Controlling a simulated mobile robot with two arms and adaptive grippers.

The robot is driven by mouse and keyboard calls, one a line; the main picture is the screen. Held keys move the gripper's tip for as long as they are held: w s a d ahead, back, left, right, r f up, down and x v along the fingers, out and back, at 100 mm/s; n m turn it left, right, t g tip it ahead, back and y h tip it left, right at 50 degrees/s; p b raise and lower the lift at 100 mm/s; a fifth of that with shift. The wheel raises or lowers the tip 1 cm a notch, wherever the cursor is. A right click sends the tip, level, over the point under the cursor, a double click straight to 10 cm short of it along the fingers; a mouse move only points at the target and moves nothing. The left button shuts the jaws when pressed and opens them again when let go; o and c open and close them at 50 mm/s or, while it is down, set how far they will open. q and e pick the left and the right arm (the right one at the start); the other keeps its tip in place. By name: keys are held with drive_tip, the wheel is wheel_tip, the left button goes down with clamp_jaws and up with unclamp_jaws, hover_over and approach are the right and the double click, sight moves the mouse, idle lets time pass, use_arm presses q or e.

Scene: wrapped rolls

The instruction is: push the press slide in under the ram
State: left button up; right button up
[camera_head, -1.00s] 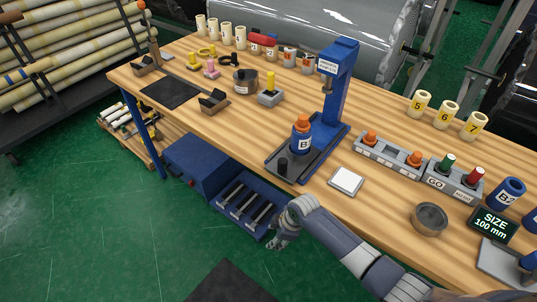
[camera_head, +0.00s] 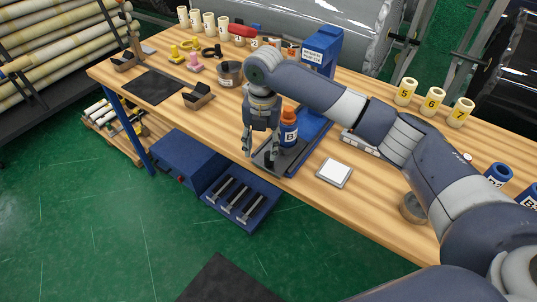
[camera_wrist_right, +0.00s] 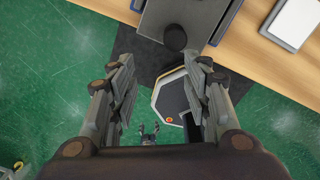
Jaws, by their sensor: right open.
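The blue press (camera_head: 322,45) stands on the bench, its ram hidden behind my right arm. My right gripper (camera_head: 260,154) points down at the front of the press, beside the knob. In the wrist view its open fingers (camera_wrist_right: 165,68) are apart and empty, with the knob just beyond the tips.
A white pad (camera_head: 334,172) lies right of the press base on the wooden bench (camera_head: 300,188). A V-block (camera_head: 198,97) and a round pot (camera_head: 229,73) stand to the left. A blue drawer unit (camera_head: 240,200) is below the bench edge.

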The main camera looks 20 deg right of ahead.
sight(269, 154)
drive_tip(key=shift+n, duration=0.7)
drive_tip(key=d+r, duration=0.1)
drive_tip(key=w+d+r, duration=0.1)
drive_tip(key=r, duration=0.2)
drive_tip(key=shift+w+d, duration=0.25)
drive_tip(key=shift+d, duration=0.15)
wheel_tip(269, 154, down, 11)
drive_tip(key=shift+r+p, duration=0.15)
drive_tip(key=shift+p, duration=1.05)
